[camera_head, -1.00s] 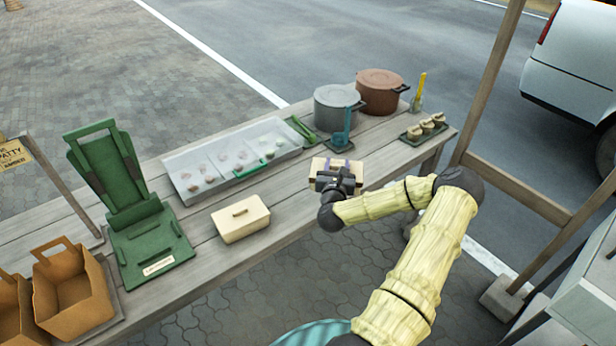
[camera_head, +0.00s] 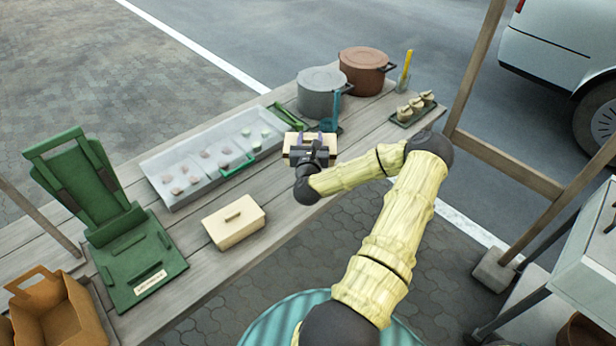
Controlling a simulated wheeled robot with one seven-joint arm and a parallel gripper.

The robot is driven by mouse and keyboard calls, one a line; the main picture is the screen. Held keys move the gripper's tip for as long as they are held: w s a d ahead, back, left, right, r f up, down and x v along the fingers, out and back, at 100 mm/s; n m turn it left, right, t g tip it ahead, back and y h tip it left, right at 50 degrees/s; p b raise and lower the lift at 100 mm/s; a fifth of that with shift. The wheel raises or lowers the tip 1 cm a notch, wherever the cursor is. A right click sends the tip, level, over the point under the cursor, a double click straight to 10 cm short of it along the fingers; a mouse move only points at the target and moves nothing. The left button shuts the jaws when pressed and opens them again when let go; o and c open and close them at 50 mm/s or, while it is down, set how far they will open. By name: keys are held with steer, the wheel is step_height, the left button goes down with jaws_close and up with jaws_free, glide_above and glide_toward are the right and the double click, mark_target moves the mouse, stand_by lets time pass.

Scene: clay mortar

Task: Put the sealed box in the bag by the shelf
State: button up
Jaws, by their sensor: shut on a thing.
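My gripper (camera_head: 314,151) is shut on a cream box (camera_head: 293,152) at the right middle of the wooden table, in front of the grey pot. My wrist and fingers cover part of this box, and I cannot tell whether it rests on the table or is slightly raised. A second cream box (camera_head: 234,223) with a lid and a small handle sits on the table to the left, apart from my gripper. An open brown bag (camera_head: 72,318) with a handle stands at the lower left, partly cut off by the picture edge. I cannot make out a seal on either box.
A green stand (camera_head: 140,262) stands between the bag and the lidded box. A grey pot (camera_head: 318,92), a brown pot (camera_head: 364,72) and a small green tray (camera_head: 412,110) fill the right end. A wooden post (camera_head: 470,75) rises at right.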

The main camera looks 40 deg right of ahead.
steer(key=shift+s+f, duration=0.1)
steer(key=shift+f, duration=3)
steer(key=shift+f+p, duration=0.4)
steer(key=shift+f, duration=1.5)
steer(key=shift+f, duration=0.15)
steer(key=o, duration=1.3)
steer(key=shift+c, duration=0.2)
steer(key=shift+a, duration=0.15)
